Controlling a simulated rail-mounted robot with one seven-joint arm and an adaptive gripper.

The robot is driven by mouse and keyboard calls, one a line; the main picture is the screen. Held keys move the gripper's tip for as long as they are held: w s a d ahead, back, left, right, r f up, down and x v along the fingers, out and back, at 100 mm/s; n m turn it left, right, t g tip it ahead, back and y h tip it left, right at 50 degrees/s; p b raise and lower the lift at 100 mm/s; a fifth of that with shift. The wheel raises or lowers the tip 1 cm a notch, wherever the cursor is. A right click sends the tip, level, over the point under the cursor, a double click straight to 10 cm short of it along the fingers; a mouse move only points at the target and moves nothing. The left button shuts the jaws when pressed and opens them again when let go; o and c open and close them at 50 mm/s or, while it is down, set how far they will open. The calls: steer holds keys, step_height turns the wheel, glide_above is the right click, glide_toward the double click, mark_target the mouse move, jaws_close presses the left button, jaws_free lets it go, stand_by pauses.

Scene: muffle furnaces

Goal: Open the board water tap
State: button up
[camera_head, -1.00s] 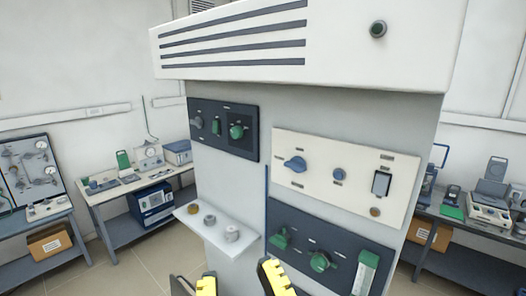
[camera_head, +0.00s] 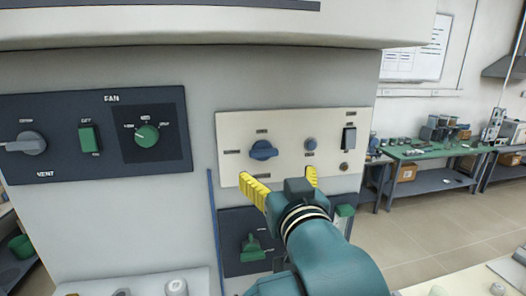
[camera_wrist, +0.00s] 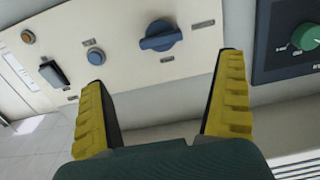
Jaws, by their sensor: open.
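The white board (camera_head: 225,135) carries a blue lever knob (camera_head: 264,150), which lies about level; it also shows in the wrist view (camera_wrist: 160,36). A dark panel (camera_head: 228,225) below has a green tap handle (camera_head: 252,247), standing roughly upright. The pictures do not make clear which of these is the water tap. My gripper (camera_head: 281,183) is open and empty in front of the board's lower edge, its yellow fingers pointing at the board. In the wrist view, the knob lies beyond and between the fingertips (camera_wrist: 165,75), apart from them. My arm hides part of the lower panel.
The board also has a small blue button (camera_head: 310,144), a rocker switch (camera_head: 349,139) and a brownish button (camera_head: 344,167). A dark fan and vent panel (camera_head: 70,110) is at the left. A shelf (camera_head: 205,275) juts out below. Benches stand at the far right.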

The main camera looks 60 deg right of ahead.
mark_target(265, 154)
steer(key=p+x, duration=0.3)
steer(key=x, duration=0.8)
steer(key=shift+r+p, duration=0.2)
steer(key=shift+p, duration=0.2)
steer(key=shift+w+d+f, duration=0.2)
steer(key=shift+w+d, duration=0.15)
steer(key=shift+d, duration=0.05)
steer(key=c, duration=1.2)
